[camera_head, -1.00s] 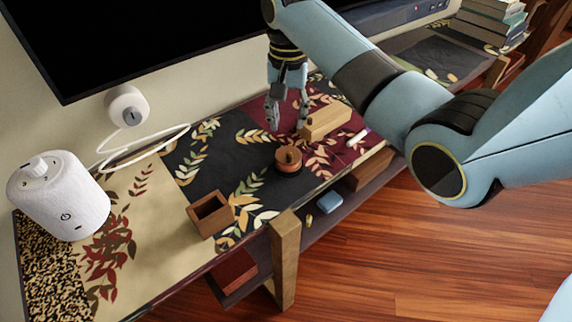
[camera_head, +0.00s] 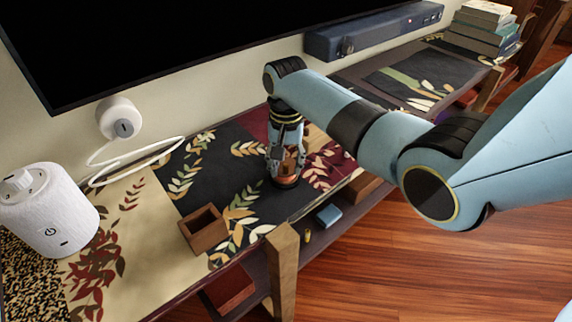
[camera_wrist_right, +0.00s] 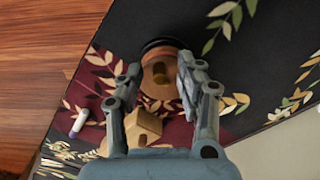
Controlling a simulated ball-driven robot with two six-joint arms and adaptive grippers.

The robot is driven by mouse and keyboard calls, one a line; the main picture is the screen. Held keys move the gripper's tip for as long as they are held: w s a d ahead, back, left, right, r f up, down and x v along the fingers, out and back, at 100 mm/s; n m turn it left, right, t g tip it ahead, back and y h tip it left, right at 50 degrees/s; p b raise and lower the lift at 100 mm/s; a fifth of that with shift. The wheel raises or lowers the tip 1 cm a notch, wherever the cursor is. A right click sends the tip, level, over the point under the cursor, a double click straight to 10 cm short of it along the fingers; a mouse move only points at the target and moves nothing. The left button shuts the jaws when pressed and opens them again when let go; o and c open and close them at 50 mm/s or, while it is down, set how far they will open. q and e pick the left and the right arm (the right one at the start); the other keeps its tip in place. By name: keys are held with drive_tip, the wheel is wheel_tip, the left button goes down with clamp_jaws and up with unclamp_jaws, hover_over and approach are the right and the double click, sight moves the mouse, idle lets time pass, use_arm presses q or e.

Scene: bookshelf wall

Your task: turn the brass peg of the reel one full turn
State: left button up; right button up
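The reel (camera_head: 286,182) is a round reddish-brown wooden piece on a dark base, on the patterned runner. My right gripper (camera_head: 287,165) points down over it and hides most of it in the head view. In the right wrist view the reel (camera_wrist_right: 150,84) lies between the fingertips of my right gripper (camera_wrist_right: 158,72), which are apart with a finger on each side. The brass peg (camera_wrist_right: 160,71) shows on the reel's top between the fingers. I cannot tell whether either finger touches it. My left gripper is not in view.
A wooden block (camera_wrist_right: 143,127) lies close to the reel, and a white marker (camera_wrist_right: 79,121) beyond it. An open wooden box (camera_head: 204,230) stands nearer the front edge. A white speaker (camera_head: 50,212) is at left. The TV (camera_head: 170,45) overhangs behind.

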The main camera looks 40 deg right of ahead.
drive_tip(key=shift+c, duration=0.3)
clamp_jaws()
